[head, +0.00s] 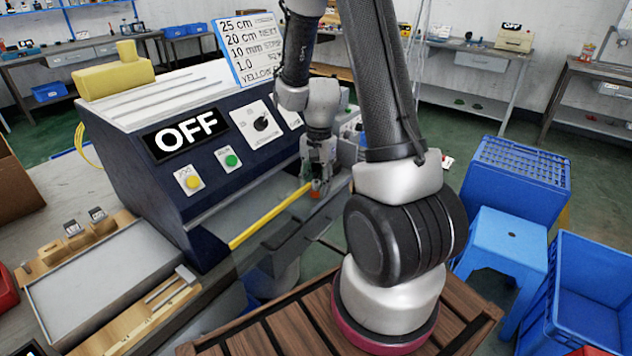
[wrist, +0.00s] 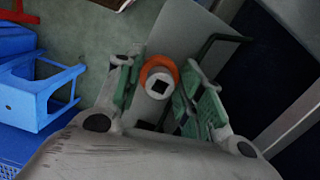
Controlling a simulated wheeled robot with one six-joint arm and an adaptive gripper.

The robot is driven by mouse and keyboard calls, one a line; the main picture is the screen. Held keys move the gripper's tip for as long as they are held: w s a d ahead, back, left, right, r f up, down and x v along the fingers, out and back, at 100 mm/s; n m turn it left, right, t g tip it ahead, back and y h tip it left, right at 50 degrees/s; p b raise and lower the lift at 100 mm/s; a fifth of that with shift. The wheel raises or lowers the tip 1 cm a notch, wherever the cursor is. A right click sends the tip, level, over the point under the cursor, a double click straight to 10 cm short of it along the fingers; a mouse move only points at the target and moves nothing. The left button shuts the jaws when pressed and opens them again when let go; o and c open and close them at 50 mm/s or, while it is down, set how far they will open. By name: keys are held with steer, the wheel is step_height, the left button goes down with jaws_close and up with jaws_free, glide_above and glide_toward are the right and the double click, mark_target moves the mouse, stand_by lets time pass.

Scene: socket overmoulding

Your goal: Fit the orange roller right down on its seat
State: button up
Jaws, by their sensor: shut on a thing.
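My gripper (head: 320,172) is at the front right end of the dark blue machine (head: 190,205). In the wrist view its green-padded fingers (wrist: 160,90) stand either side of the orange roller (wrist: 160,72) and are shut on it. The roller shows as an orange ring around a pale core with a dark square hole. In the head view only a small orange patch shows under the gripper. A grey plate (wrist: 195,38) lies behind the roller in the wrist view. I cannot make out the seat or whether the roller touches it.
A yellow bar (head: 270,215) runs along the machine's front towards my gripper. A dark bent rod (wrist: 220,40) is close to the right finger. The machine's sign (head: 183,136) reads OFF. A blue stool (head: 508,240) and blue crates (head: 515,175) stand at right.

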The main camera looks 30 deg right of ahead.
steer(key=shift+f, duration=0.15)
steer(key=o, duration=1.1)
step_height(320, 180, up, 12)
steer(key=d, duration=0.1)
steer(key=shift+w+d, duration=0.15)
steer(key=shift+w, duration=0.2)
steer(key=s+a+r+n+t, duration=0.2)
steer(key=s+r+n, duration=0.4)
steer(key=s+r, duration=0.1)
steer(key=s+a+r+n+t+h, duration=0.1)
steer(key=s+r+n, duration=0.4)
steer(key=s, duration=0.5)
step_height(320, 180, up, 2)
steer(key=shift+a+r+n+t, duration=0.35)
steer(key=shift+a+t, duration=0.3)
steer(key=shift+t, duration=0.45)
